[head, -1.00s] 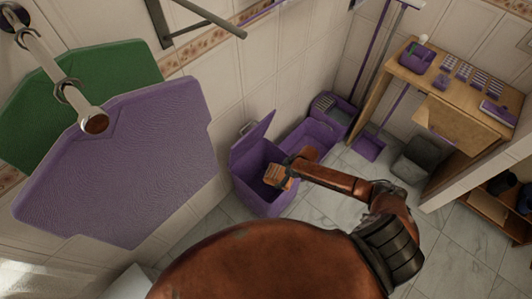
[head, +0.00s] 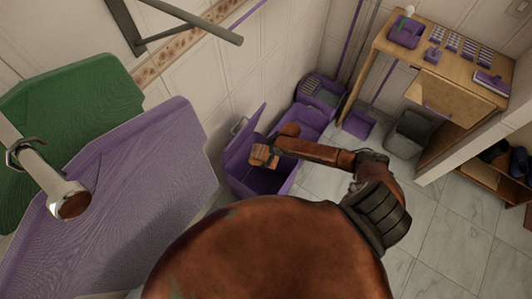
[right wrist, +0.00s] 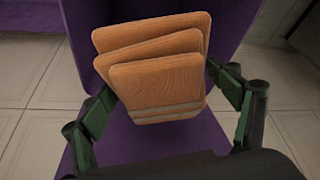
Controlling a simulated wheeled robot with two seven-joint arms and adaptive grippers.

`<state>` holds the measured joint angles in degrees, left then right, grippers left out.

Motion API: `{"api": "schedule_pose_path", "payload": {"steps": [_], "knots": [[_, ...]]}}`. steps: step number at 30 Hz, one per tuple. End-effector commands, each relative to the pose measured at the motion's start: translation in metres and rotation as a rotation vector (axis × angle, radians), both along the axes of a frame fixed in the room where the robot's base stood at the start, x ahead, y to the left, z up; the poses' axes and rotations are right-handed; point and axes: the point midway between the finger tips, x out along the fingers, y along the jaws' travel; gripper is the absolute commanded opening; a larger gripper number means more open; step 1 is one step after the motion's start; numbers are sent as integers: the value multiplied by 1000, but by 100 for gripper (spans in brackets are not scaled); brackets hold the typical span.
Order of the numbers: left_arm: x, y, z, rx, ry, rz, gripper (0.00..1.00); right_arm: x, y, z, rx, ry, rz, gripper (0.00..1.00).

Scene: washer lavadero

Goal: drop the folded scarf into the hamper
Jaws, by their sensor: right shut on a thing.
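The folded scarf (right wrist: 160,75) is an orange stack of layers with a greyish band near its lower edge. My right gripper (right wrist: 160,112) is shut on it, a green-black finger on each side. In the head view the scarf (head: 262,155) shows small at the end of my right arm, over the opening of the hamper (head: 268,181). The hamper is a purple bin with its lid (head: 243,140) raised on the left. Purple walls show behind and below the scarf in the right wrist view. My left gripper is not in view.
Another purple bin (head: 309,119) stands behind the hamper, and a purple bucket (head: 322,93) beyond it. A wooden desk (head: 450,62) and a grey bin (head: 409,134) stand at the right. Purple and green cloths hang at the left. Tiled floor lies open at the right.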

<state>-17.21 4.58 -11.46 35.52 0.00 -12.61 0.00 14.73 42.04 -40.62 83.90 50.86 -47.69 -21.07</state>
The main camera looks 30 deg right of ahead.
Motion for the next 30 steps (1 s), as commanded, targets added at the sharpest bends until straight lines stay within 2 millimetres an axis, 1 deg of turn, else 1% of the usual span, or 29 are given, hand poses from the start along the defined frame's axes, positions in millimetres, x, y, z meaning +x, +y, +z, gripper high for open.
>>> {"api": "schedule_pose_path", "payload": {"steps": [1, 7, 10, 18, 19, 26, 30], "knots": [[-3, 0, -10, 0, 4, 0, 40, -1, 0, -12, -1, 2, -1, 56], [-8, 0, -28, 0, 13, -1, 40, -1, -1, -33, -1, 2, -2, 56], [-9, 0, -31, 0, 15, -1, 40, -1, -2, -36, -1, 1, -2, 56], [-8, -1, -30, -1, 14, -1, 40, -1, -3, -35, -1, -1, -4, 56], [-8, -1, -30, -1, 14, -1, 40, -1, -3, -35, -1, -1, -5, 84], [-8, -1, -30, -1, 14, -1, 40, -1, -3, -35, 0, 0, -4, 100], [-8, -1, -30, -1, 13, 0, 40, -2, -3, -35, -1, 0, -4, 100]]}}
